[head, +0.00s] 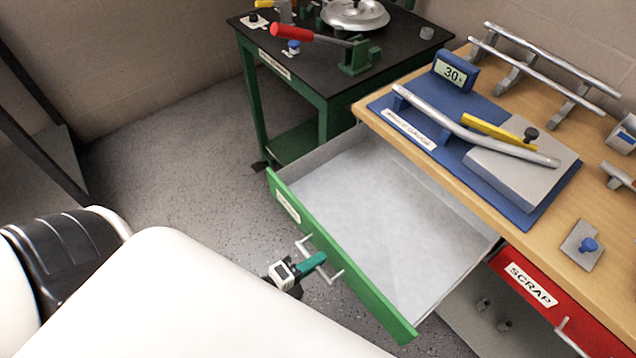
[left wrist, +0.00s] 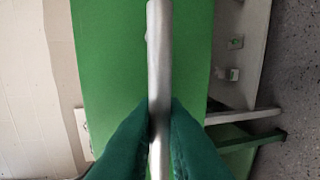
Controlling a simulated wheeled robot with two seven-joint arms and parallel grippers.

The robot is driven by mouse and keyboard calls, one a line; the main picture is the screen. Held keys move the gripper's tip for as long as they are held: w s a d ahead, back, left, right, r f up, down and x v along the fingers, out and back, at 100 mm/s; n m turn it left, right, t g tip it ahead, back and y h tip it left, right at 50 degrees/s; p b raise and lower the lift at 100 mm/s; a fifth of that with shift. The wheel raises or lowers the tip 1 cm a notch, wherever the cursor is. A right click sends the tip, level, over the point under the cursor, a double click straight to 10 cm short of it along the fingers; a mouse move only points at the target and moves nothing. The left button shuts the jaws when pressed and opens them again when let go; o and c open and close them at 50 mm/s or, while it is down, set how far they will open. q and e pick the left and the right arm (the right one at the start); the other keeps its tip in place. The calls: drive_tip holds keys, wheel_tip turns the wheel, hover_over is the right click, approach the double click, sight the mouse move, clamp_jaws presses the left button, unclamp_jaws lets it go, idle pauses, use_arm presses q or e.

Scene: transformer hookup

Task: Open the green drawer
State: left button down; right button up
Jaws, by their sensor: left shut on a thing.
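The green drawer (head: 352,262) is pulled well out from under the wooden workbench, and its pale grey inside looks empty. Its front carries a white label and a silver bar handle (head: 333,274). My left gripper (head: 318,261) is at the handle, shut on it. In the left wrist view the green fingers (left wrist: 160,135) close on both sides of the silver handle (left wrist: 159,60), with the green drawer front (left wrist: 110,60) behind. My right gripper is not in view.
The wooden workbench (head: 455,90) holds a blue board (head: 520,212) with a bent pipe and a display. A red drawer (head: 545,300) marked SCRAP is at the right. A green-legged table (head: 325,90) stands behind. Grey floor (head: 190,150) is clear to the left.

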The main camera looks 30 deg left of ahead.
use_arm(q)
drive_tip(key=c, duration=1.6)
unclamp_jaws()
drive_tip(key=shift+o, duration=0.2)
drive_tip(key=shift+s, duration=0.1)
drive_tip(key=b+v, duration=0.2)
drive_tip(key=v, duration=0.9)
drive_tip(key=shift+s+a, duration=0.15)
drive_tip(key=shift+s, duration=0.2)
